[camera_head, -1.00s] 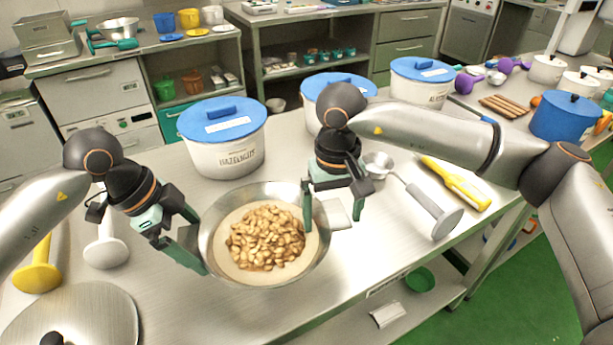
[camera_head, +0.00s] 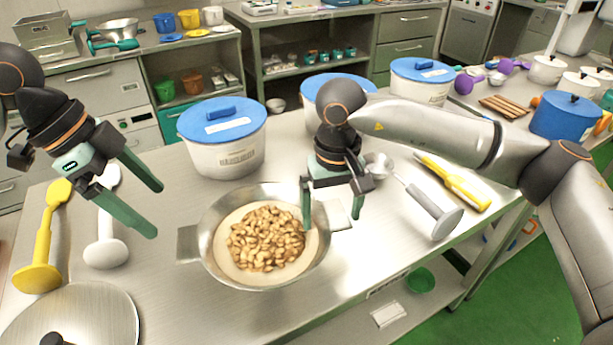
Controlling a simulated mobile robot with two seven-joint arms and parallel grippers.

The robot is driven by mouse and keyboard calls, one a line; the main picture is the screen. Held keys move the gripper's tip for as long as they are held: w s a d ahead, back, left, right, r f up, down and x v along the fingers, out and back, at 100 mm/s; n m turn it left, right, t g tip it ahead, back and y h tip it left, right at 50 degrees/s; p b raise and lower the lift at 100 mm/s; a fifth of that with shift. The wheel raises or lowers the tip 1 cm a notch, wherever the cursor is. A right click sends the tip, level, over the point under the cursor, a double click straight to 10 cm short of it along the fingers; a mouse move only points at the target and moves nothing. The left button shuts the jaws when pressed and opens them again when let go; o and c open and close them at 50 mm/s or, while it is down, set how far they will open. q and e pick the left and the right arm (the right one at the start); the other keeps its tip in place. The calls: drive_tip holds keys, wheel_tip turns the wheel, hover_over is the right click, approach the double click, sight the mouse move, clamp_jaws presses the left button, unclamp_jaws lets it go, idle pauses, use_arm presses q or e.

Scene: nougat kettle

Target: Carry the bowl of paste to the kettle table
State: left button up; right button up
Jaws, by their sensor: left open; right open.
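The metal bowl (camera_head: 212,218) stands on the steel table, with pale paste (camera_head: 250,273) in it and a heap of nuts (camera_head: 265,238) on top. A flat handle (camera_head: 187,244) shows at its left side, and another is partly hidden at the right. My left gripper (camera_head: 156,211) is open and empty, in the air to the left of the bowl and apart from it. My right gripper (camera_head: 330,210) is open at the bowl's right rim. One finger is over the inside of the bowl, the other outside by the right handle. I cannot tell whether it touches. I cannot pick out the kettle.
Lidded white tubs (camera_head: 222,155) stand behind the bowl. A metal scoop (camera_head: 430,208) and a yellow tool (camera_head: 455,183) lie to the right. Yellow (camera_head: 38,270) and white (camera_head: 106,250) tools and a round metal lid (camera_head: 80,318) are at the left. The table's front edge is near the bowl.

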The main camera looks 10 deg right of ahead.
wheel_tip(320, 180, up, 12)
drive_tip(key=shift+f, duration=0.25)
idle(0.5)
